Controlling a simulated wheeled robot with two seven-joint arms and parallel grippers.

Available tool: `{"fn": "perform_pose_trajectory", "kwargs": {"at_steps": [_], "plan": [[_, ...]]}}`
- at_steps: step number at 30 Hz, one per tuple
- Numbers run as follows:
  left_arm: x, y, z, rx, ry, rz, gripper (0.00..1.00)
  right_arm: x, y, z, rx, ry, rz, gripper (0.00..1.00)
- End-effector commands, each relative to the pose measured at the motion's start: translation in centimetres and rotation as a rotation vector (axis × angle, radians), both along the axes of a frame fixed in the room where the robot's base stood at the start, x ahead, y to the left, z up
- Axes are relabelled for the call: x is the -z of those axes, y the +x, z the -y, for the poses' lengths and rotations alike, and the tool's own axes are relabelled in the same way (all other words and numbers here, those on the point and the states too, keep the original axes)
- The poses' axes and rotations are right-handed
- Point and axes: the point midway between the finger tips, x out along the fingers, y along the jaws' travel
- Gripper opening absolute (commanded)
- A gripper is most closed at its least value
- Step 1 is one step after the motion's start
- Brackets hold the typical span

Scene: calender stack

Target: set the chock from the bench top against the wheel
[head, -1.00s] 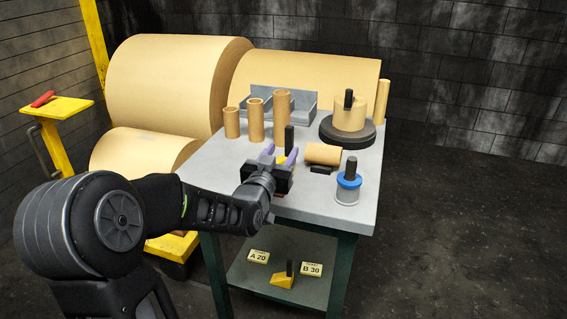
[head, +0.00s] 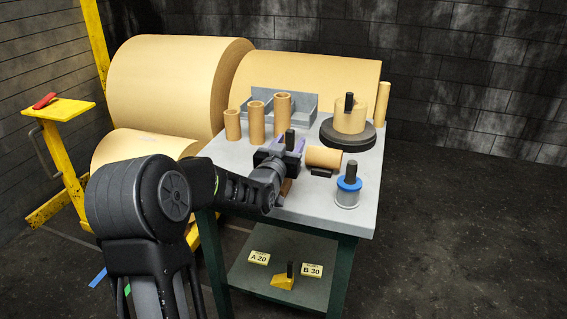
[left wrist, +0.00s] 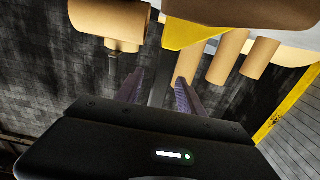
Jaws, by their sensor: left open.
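The bench-top chock shows its black upright handle (head: 289,137) in the head view; my gripper hides most of its body. Its yellow face (left wrist: 195,33) shows at the top of the left wrist view. My left gripper (head: 290,146) is open, its purple fingers on either side of the handle. In the left wrist view the fingers (left wrist: 158,92) stand apart with a dark upright strip between them. Whether they touch the handle I cannot tell. No wheel can be clearly picked out. My right gripper is not in view.
A second yellow chock (head: 283,283) sits on the lower shelf by tags A 20 (head: 259,258) and B 30 (head: 312,270). On the bench (head: 325,210) are a lying tan roll (head: 323,157), a blue-topped spool (head: 348,190), upright tubes (head: 256,122) and a roll on a dark disc (head: 350,117).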

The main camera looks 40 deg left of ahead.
Motion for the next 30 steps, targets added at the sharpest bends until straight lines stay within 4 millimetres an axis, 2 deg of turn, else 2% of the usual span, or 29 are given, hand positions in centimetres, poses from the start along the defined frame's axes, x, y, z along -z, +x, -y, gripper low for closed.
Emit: {"fn": "perform_pose_trajectory", "kwargs": {"at_steps": [18, 30], "plan": [[-0.01, 0.13, -0.06, 0.000, 0.000, 0.000, 0.45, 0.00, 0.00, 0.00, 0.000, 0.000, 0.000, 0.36], [-0.01, 0.12, -0.05, 0.000, 0.000, 0.000, 0.13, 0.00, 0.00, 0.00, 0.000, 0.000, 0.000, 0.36]]}}
